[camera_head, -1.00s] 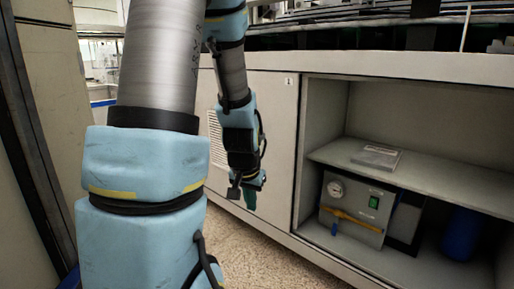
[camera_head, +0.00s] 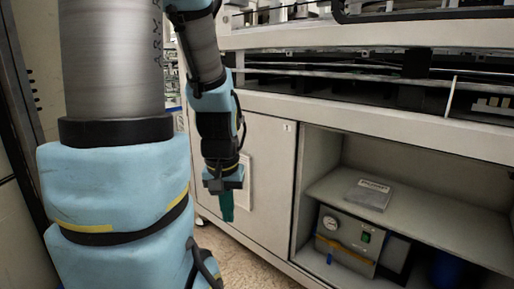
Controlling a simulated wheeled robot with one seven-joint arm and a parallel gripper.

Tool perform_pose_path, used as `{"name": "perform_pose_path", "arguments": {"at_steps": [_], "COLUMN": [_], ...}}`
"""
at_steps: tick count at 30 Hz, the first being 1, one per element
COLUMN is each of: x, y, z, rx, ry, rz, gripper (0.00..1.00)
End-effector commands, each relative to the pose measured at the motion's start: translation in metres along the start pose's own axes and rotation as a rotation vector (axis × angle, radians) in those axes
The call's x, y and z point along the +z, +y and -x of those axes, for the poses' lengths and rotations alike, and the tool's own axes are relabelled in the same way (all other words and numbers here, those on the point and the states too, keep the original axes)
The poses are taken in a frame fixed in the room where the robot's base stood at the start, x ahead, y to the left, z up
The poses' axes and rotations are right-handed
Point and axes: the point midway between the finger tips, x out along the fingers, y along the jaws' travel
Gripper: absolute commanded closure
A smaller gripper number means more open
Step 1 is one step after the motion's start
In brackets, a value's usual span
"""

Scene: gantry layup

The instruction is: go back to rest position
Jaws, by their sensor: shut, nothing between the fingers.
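My gripper (camera_head: 226,205) hangs at the end of my arm, left of centre, pointing down. Its teal fingers are together with nothing between them. It is in front of the pale cabinet door (camera_head: 268,160) and above the speckled floor, apart from both as far as I can tell. My arm, with blue padded joints and grey tubes, fills the left part of the view and hides what lies behind it.
An open cabinet at right has a shelf (camera_head: 420,208) with a grey flat box (camera_head: 369,194). Below stands a gauge unit (camera_head: 346,238) and a dark blue object (camera_head: 446,270). A long bench (camera_head: 380,100) runs above. Speckled floor (camera_head: 240,262) shows clear below my gripper.

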Motion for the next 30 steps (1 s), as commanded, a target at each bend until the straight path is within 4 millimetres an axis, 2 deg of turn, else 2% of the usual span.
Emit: {"name": "perform_pose_path", "arguments": {"at_steps": [1,15,21,30], "x": [-0.004,-0.024,-0.028,-0.029], "y": [0.0,0.001,0.001,0.001], "z": [0.032,0.17,0.202,0.206], "rx": [0.0,0.0,0.0,0.0], "ry": [0.0,0.0,0.0,0.0], "rz": [0.0,-0.001,-0.001,-0.001], "gripper": [1.0,1.0,1.0,1.0]}}
